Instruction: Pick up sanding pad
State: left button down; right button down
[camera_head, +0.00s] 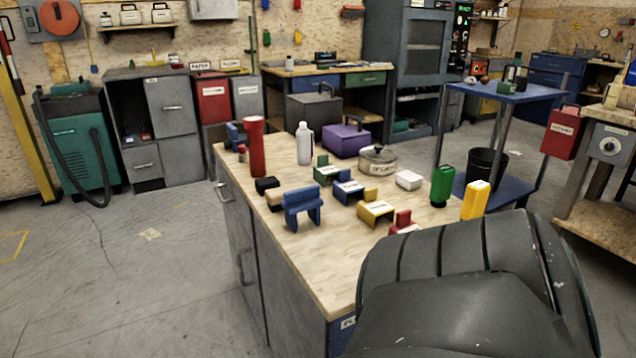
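Several small items stand on the wooden top of the workbench (235,165). I cannot tell for sure which one is the sanding pad. A small black block (266,185) lies near the left edge, with a tan block (275,199) against it. A small white block (409,180) lies right of a round metal tin (378,160). A large dark curved part of my own body fills the lower right and hides the bench's near right part. Neither gripper is in view.
A red flashlight-like object (257,147), a white bottle (304,144), a purple box (346,140), a blue bracket-like piece (303,208), a green can (442,186) and a yellow container (476,200) crowd the top. A blue cart (508,92) stands behind right. Floor at left is clear.

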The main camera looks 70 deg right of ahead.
aim_at(264, 184)
jog(key=z, duration=1.7)
